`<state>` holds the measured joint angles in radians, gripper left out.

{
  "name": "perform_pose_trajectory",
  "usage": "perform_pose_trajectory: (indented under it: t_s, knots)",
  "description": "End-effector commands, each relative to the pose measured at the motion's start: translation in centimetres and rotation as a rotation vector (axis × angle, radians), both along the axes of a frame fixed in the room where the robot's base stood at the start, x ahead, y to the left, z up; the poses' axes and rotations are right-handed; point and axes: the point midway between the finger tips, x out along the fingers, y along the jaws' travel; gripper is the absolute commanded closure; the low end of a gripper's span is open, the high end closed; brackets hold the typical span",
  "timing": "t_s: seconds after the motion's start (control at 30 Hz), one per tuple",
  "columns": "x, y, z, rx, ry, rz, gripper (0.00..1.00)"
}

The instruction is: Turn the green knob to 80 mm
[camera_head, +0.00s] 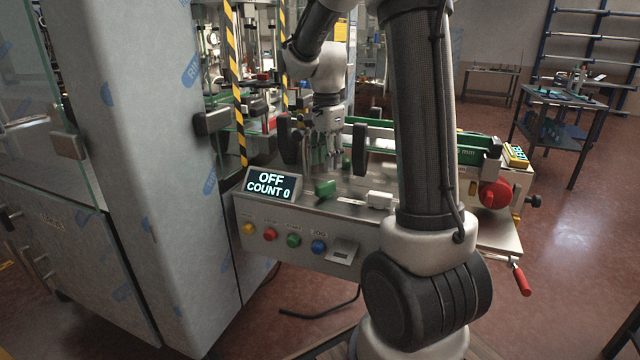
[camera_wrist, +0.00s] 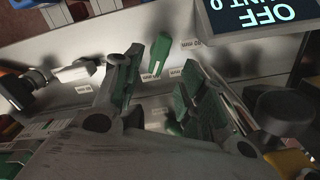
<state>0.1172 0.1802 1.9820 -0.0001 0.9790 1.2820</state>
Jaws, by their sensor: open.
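The green knob (camera_head: 325,188) is a small elongated block on the steel panel, just right of the display. In the wrist view the green knob (camera_wrist: 160,54) lies past my fingertips, roughly in line with the gap between them. Small printed labels (camera_wrist: 190,45) sit around it; I cannot read them surely. My gripper (camera_head: 332,160) is above and a little behind the knob, pointing down. It is open and empty, with its two fingers (camera_wrist: 160,85) spread. The fingers look apart from the knob.
The display (camera_head: 271,184) reads OFF, COUNT 0. A white knob (camera_head: 380,200) is to the right of the green one. Coloured buttons (camera_head: 293,240) line the panel's front face. Dark upright posts (camera_head: 359,150) and a green conveyor (camera_head: 420,138) stand behind. My arm hides part of the panel's right side.

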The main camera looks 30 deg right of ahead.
Motion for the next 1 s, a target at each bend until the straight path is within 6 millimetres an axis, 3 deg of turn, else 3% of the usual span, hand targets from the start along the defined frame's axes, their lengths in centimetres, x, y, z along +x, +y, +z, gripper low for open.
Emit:
perform_pose_trajectory:
  t_s: [0.17, 0.5, 0.9, 1.0]
  knots:
    - [-0.1, 0.0, -1.5, 0.000, 0.004, -0.037, 0.59]
    - [-0.1, 0.0, -6.8, 0.001, 0.002, -0.034, 0.59]
    - [0.0, 0.0, -7.8, 0.000, 0.000, -0.033, 0.59]
    - [0.0, 0.0, -7.8, 0.000, 0.000, -0.033, 0.77]
